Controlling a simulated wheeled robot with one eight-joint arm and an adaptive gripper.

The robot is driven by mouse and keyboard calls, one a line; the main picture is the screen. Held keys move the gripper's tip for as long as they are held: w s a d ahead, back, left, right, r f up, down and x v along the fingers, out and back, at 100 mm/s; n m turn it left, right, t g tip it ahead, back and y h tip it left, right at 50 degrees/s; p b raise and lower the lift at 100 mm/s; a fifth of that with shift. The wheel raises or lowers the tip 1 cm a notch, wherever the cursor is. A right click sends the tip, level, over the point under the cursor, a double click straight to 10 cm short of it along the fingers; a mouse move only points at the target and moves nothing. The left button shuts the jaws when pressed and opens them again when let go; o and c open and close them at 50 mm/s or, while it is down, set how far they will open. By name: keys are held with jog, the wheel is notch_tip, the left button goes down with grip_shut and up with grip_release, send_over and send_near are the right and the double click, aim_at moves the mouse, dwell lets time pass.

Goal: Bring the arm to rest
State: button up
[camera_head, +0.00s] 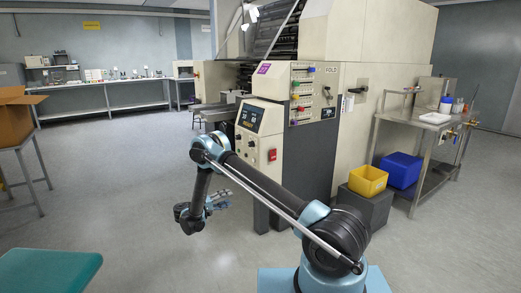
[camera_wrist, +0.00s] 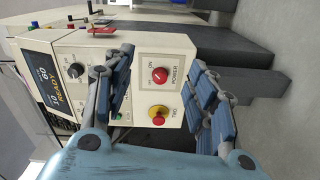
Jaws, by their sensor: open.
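My arm (camera_head: 262,182) is blue and black. It reaches up and left from its base in the head view, then bends down at the elbow. My gripper (camera_head: 218,201) hangs left of the machine's control panel, above the floor, with its fingers pointing right. In the wrist view my gripper (camera_wrist: 160,85) has its two blue-padded fingers spread apart with nothing between them. Behind the gap is the control panel (camera_wrist: 140,65), with a red power knob (camera_wrist: 160,75) and a red-and-yellow stop button (camera_wrist: 158,112). The fingers appear apart from the panel.
The large cream machine (camera_head: 345,60) fills the middle, its panel with a screen (camera_head: 250,118) facing me. A yellow bin (camera_head: 368,181) sits on a dark box, near a blue bin (camera_head: 402,169) and metal cart (camera_head: 418,192). A green surface (camera_head: 45,272) is front left. Open floor lies left.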

jog(key=w+d+r+g+y, duration=0.1)
jog(key=w+d+r+g, duration=0.1)
jog(key=d+r, duration=0.55)
jog(key=w+d+r+g+y, duration=0.1)
jog(key=w+d+r+g, duration=0.15)
jog(key=d+r, duration=0.5)
jog(key=s+d+r+m+g+y, duration=0.1)
jog(key=s+d+r+y, duration=0.1)
jog(key=s+d+r, duration=0.4)
jog(key=s+d+r+g+y, duration=0.15)
jog(key=s+d+r, duration=0.25)
jog(key=d+r, duration=0.5)
jog(key=s+d+r+m+y, duration=0.1)
jog(key=s+d, duration=0.2)
jog(key=s, duration=0.4)
jog(key=s+d+r+g+y, duration=0.1)
jog(key=s+d+y, duration=0.15)
jog(key=s, duration=0.35)
jog(key=s+d+r+m+y, duration=0.1)
jog(key=s+d, duration=0.3)
jog(key=s, duration=0.3)
jog(key=s+a+f+m+y, duration=0.1)
jog(key=s+f, duration=0.3)
jog(key=s, duration=0.6)
jog(key=s+f+y, duration=0.3)
jog(key=s+f, duration=0.2)
jog(key=s, duration=0.5)
jog(key=shift+s+a+f+m+y, duration=0.15)
jog(key=shift+s+a+m+y, duration=0.15)
jog(key=shift+a+m, duration=0.1)
